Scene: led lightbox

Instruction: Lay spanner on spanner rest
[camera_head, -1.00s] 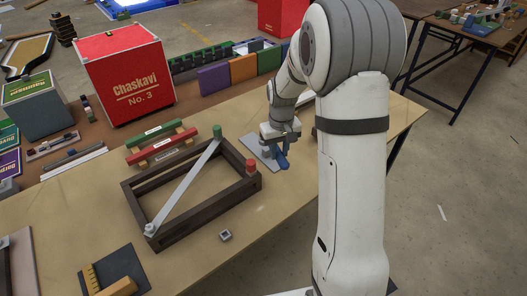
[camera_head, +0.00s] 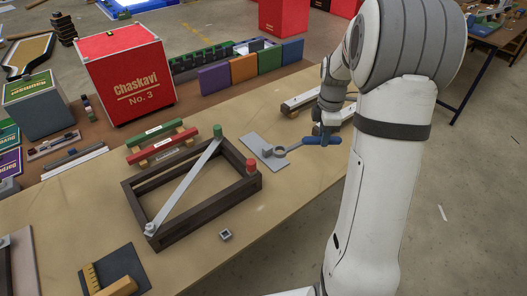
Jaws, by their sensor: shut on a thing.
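The spanner (camera_head: 300,146) has a blue handle and a grey shaft with a round end. My gripper (camera_head: 326,136) is shut on its blue handle, over the right part of the table. The spanner points left, and its round end is at a flat grey plate (camera_head: 252,143) with a small raised block. I cannot tell whether the end touches the block or hangs just above it. The plate looks like the spanner rest, but I cannot be sure. The fingertips are partly hidden against the handle.
A dark wooden frame (camera_head: 184,227) with a grey diagonal bar and green and red knobs stands left of the plate. A small grey nut (camera_head: 225,235) lies in front of it. A pale bar (camera_head: 300,103) lies behind the gripper. A red box (camera_head: 127,80) stands at the back left.

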